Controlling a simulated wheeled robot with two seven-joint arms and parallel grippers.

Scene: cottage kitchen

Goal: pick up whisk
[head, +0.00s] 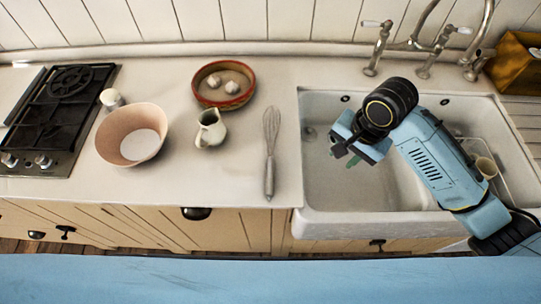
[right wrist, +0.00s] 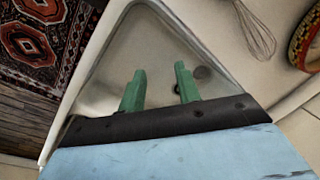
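The whisk (head: 270,152) lies on the countertop just left of the sink, its wire end toward the wall and its handle toward the front edge. In the right wrist view part of its wire end (right wrist: 256,30) shows at the top right; its handle is cut off there. My right gripper (head: 346,161) is over the left part of the sink, to the right of the whisk and apart from it. Its two green fingers (right wrist: 160,88) are spread with nothing between them. My left gripper is not in view.
Left of the whisk stand a cream jug (head: 210,130), a red-rimmed bowl (head: 250,92) with garlic, a pink bowl (head: 112,150) and a stove (head: 50,125). Taps (head: 425,65) rise behind the sink.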

